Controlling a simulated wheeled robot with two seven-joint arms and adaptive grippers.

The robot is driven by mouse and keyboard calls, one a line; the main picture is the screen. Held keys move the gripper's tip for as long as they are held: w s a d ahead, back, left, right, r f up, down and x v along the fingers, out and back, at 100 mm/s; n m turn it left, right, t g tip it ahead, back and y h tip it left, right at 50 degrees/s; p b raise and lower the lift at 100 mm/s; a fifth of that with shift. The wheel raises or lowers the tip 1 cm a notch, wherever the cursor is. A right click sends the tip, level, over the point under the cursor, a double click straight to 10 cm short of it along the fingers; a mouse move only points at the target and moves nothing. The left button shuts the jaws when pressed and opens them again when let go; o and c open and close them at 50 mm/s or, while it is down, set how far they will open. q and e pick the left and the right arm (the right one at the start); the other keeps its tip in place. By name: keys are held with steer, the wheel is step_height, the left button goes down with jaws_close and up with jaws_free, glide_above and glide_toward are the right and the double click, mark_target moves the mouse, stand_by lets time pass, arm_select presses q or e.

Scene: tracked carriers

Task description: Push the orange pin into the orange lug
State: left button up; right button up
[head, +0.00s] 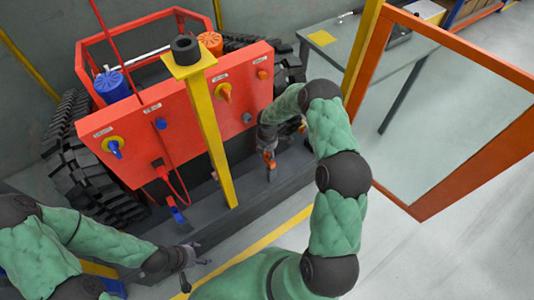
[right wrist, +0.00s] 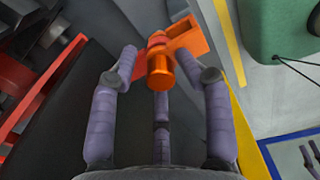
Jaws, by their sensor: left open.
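In the right wrist view the orange pin (right wrist: 160,72) is a short round cylinder between my right gripper's fingers (right wrist: 158,75). The tips bend in close around its sides. The orange lug (right wrist: 187,40) is an angular block right behind the pin; how deep the pin sits in it is hidden. In the head view my right gripper (head: 269,160) is low in front of the red panel's right end, with a bit of orange at its fingers. My left gripper (head: 186,262) is open and empty at the lower left, in front of the carrier's dark base.
The red carrier panel (head: 135,140) bears knobs and a hanging red cable. A yellow post (head: 213,140) with a black top stands left of my right gripper. An orange-framed clear panel (head: 440,110) stands on the right. The floor there is clear.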

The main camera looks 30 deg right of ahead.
steer(key=shift+s, duration=0.1)
stand_by(0.3)
step_height(320, 180, up, 12)
stand_by(0.5)
steer(key=s+a+f+m+y, duration=0.2)
steer(key=s+a+f+m, duration=0.5)
steer(key=s+a+m, duration=0.15)
steer(key=s+a+f+m+y, duration=0.2)
steer(key=s+a+f+m, duration=0.5)
steer(key=s+a, duration=0.25)
steer(key=s+a+r+m+p, duration=0.1)
steer(key=s+a+r+m, duration=0.2)
steer(key=s+a+m, duration=0.1)
steer(key=shift+s+a+m, duration=0.4)
steer(key=shift+s+m, duration=0.45)
steer(key=shift+s, duration=0.4)
